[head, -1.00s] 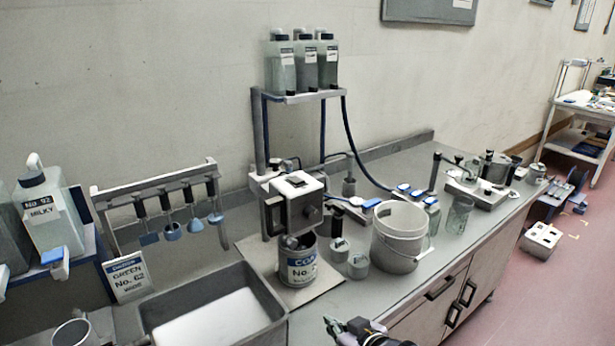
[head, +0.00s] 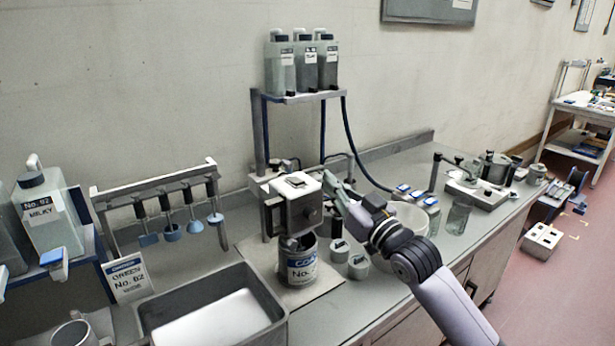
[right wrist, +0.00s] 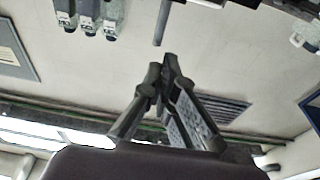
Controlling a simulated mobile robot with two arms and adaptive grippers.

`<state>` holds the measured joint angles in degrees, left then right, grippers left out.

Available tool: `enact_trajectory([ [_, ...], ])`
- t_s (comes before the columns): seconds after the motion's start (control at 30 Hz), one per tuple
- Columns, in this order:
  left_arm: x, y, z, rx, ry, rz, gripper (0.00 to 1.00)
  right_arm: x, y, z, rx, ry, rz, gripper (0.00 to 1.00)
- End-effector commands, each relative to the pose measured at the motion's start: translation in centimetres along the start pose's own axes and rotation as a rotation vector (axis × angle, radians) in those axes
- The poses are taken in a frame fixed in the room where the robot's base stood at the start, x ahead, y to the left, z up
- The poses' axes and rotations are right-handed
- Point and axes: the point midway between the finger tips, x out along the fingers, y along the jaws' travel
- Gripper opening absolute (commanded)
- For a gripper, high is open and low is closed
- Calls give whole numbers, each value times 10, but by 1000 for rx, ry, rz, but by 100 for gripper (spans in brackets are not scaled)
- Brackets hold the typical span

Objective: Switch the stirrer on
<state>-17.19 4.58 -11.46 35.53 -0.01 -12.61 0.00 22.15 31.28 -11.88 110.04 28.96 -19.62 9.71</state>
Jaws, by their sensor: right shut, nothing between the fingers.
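The stirrer (head: 300,212) is a grey and white box on a post, with a dark rocker on its white top (head: 296,182) and a round knob on its front. It stands over a labelled can (head: 298,262). My right gripper (head: 330,182) is shut and empty, at the upper right side of the stirrer head. In this view its fingertips look close to the stirrer; I cannot tell whether they touch it. In the right wrist view the fingers (right wrist: 163,68) meet and point toward the wall, and the stirrer does not show there. My left gripper is not in view.
A white bucket (head: 412,217) stands behind my right arm. Small pots (head: 358,266) stand right of the can. A grey tray (head: 160,318) is at the front left, below a rack of hanging tools (head: 152,178). Bottles (head: 303,65) stand on the shelf above.

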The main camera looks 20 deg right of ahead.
Motion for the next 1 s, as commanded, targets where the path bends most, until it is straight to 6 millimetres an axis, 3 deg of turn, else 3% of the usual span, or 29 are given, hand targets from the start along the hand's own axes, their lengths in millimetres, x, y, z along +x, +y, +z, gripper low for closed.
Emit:
enact_trajectory([
  [0.17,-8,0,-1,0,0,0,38,18,0,-4,1,2,1,0],
  [0.6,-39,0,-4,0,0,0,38,104,0,-4,-1,0,1,0],
  [0.7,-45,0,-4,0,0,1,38,93,0,18,1,-8,1,0],
  [1.0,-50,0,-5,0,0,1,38,86,0,38,-1,-2,1,0],
])
